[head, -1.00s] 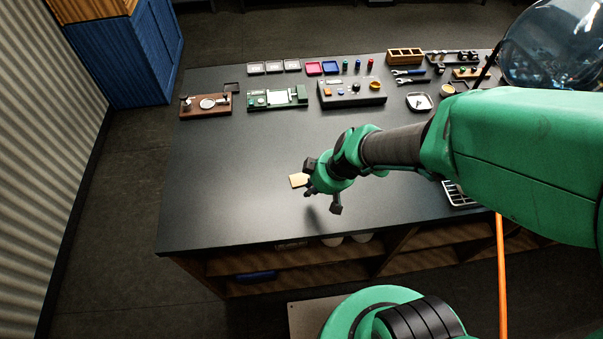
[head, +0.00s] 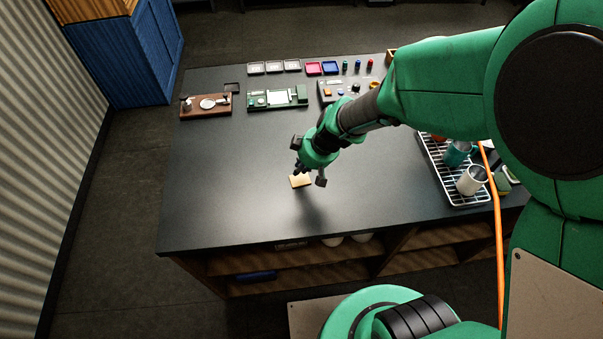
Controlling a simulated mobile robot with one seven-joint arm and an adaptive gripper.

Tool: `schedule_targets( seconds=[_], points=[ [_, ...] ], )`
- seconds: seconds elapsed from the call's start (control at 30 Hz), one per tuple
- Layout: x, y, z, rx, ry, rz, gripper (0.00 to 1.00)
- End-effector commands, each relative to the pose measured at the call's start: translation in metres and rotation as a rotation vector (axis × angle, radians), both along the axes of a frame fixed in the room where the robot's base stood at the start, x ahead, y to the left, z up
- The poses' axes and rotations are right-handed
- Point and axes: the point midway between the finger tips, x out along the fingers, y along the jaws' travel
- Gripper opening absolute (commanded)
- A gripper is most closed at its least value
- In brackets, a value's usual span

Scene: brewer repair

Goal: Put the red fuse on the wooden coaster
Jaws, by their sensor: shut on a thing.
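The wooden coaster (head: 301,182) is a small pale square lying on the dark worktop, left of the middle of the head view. My gripper (head: 298,169) points down, with its fingertips at the coaster's far edge in the picture; the height above it is hard to judge. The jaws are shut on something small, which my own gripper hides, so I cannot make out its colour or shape. A small red upright cylinder (head: 370,64) stands at the back of the worktop beside a green one and a blue one; I cannot tell whether it is a fuse.
Brown (head: 205,104) and green (head: 277,98) device boards and a grey control box (head: 331,92) stand at the back, with small trays behind. A wire rack (head: 447,180) with mugs is at the right. The worktop left and front of the coaster is clear.

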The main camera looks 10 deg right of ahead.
Motion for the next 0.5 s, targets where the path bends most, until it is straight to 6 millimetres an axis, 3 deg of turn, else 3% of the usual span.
schedule_targets(
  seconds=[0.17,0.5],
  points=[
    [0.0,0.0,-0.002,0.0,0.0,-0.001,0.0],
    [-0.001,0.0,-0.034,0.001,0.002,-0.001,0.0]
  ],
)
